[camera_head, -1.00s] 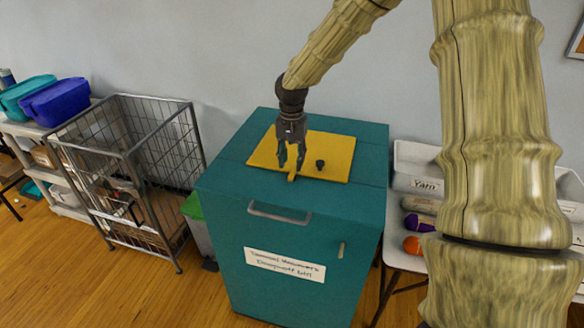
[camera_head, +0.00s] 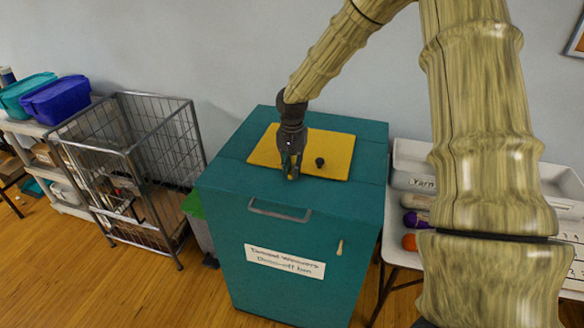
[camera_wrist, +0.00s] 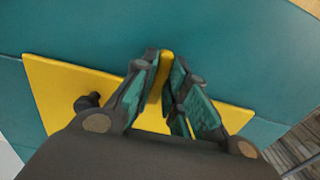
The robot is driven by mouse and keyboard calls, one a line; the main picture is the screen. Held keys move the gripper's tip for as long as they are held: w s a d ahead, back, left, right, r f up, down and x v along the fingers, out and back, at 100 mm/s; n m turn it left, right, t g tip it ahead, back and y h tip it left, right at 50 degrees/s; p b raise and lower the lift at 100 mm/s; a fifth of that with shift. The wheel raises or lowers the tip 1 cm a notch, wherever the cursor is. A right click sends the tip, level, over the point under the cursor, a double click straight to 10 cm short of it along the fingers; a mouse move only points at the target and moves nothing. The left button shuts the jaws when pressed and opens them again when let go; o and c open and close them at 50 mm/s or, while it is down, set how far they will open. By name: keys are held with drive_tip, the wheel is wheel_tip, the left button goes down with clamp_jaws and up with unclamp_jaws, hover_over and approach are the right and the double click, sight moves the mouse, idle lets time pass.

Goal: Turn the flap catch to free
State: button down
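The yellow flap (camera_head: 330,150) lies closed in the teal top of the drop-off bin (camera_head: 225,180), with a black knob (camera_head: 319,162) on it. The flap catch (camera_wrist: 163,72), a narrow yellow bar, sits at the flap's front edge and reaches across onto the teal top. My gripper (camera_head: 291,177) points down over the catch. In the wrist view the two fingers (camera_wrist: 165,80) are closed in on either side of the bar and appear to press on it. The fingers mostly hide the catch in the head view.
The bin's front has a grey handle (camera_head: 280,210), a label (camera_head: 284,262) and a small tan peg (camera_head: 340,248). A wire cart (camera_head: 125,155) stands left. A table with a white Yarn tray (camera_head: 412,160) stands right, partly behind my arm.

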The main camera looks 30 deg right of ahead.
drive_tip(key=shift+r+n, duration=0.1)
drive_tip(key=shift+n, duration=0.3)
drive_tip(key=n+p, duration=0.2)
drive_tip(key=n, duration=0.1)
drive_tip(key=shift+d+r+n+p, duration=0.1)
drive_tip(key=shift+d+n+p, duration=0.05)
drive_tip(key=shift+n+p, duration=0.15)
drive_tip(key=n+p, duration=0.2)
drive_tip(key=n, duration=0.2)
drive_tip(key=shift+s+d+n, duration=0.1)
drive_tip(key=shift+n, duration=0.2)
drive_tip(key=n+p, duration=0.1)
drive_tip(key=n, duration=0.3)
drive_tip(key=shift+d+n+p, duration=0.15)
drive_tip(key=shift+n+p, duration=0.15)
drive_tip(key=shift+d+n+p, duration=0.15)
drive_tip(key=shift+n+p, duration=0.45)
drive_tip(key=shift+n, duration=1.6)
drive_tip(key=c, duration=1.4)
unclamp_jaws()
drive_tip(key=shift+f, duration=0.2)
drive_tip(key=shift+c, duration=0.2)
